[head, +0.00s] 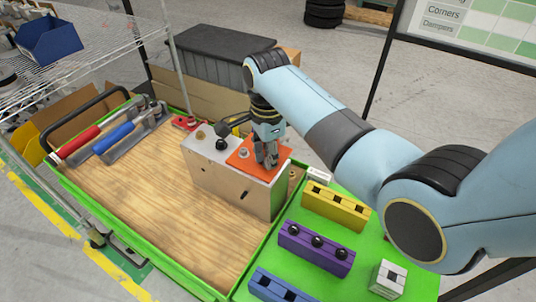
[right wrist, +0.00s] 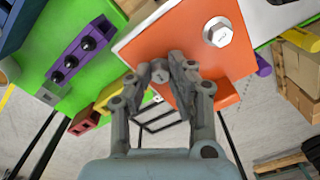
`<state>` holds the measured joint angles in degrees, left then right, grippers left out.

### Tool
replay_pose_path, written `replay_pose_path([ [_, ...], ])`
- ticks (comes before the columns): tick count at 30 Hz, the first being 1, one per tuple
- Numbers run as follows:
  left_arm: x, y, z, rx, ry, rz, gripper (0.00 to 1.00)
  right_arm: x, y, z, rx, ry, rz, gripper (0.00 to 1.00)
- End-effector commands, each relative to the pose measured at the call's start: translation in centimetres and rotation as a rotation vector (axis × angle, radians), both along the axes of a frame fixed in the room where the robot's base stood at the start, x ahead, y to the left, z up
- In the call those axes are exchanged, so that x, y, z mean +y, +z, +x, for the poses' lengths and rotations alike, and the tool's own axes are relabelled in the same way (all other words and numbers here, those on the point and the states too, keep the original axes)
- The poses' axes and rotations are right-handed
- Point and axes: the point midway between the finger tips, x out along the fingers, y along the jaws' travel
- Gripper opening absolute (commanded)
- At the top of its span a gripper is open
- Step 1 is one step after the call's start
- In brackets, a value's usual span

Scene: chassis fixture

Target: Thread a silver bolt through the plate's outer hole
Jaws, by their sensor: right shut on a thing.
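The orange plate (head: 238,162) lies on top of the metal-topped chassis block (head: 228,183) in the head view. It fills the upper middle of the right wrist view (right wrist: 165,42). One silver bolt (right wrist: 217,32) stands in the plate with its hex head showing; it also shows in the head view (head: 243,153). My right gripper (head: 267,163) points down over the plate's right part. In the right wrist view its fingers (right wrist: 161,75) are shut on a second silver bolt (right wrist: 160,71). The hole beneath this bolt is hidden, and I cannot tell how deep the bolt sits.
Right of the block on the green surface are a yellow holder (head: 335,207), a purple holder (head: 315,250) with black balls, a blue holder (head: 280,286) and a pale cube (head: 388,279). Red and blue-handled tools (head: 115,138) lie at left. The wooden board (head: 150,205) is mostly clear.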

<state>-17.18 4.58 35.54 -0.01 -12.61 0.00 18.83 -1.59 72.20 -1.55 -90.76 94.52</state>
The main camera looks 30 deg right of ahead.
Motion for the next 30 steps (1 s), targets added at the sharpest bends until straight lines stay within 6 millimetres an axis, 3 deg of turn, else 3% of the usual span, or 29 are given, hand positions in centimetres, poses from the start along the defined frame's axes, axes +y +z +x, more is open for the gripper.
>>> replay_pose_path([
  [8, 0.0, -0.1, 0.0, 0.0, 0.0, 0.0, 0.43, 0.2, -0.6, -0.6, 0.016, -0.05, 0.004, 0.0],
  [9, 0.0, -0.1, 0.0, 0.0, 0.0, 0.0, 0.43, 0.2, -0.6, -0.6, 0.016, -0.05, 0.004, 0.21],
  [15, 0.0, -0.1, 0.0, 0.0, 0.0, 0.0, 0.43, 0.2, -0.5, -0.5, 0.013, -0.048, 0.004, 0.46],
  [25, 0.0, 0.0, 0.0, 0.0, 0.0, 0.0, 0.43, 0.1, -0.1, -0.2, 0.005, -0.048, 0.002, 0.46],
  [30, 0.0, 0.0, 0.0, 0.0, 0.0, 0.0, 0.43, 0.1, 1.3, -0.1, 0.002, -0.048, 0.001, 0.46],
])
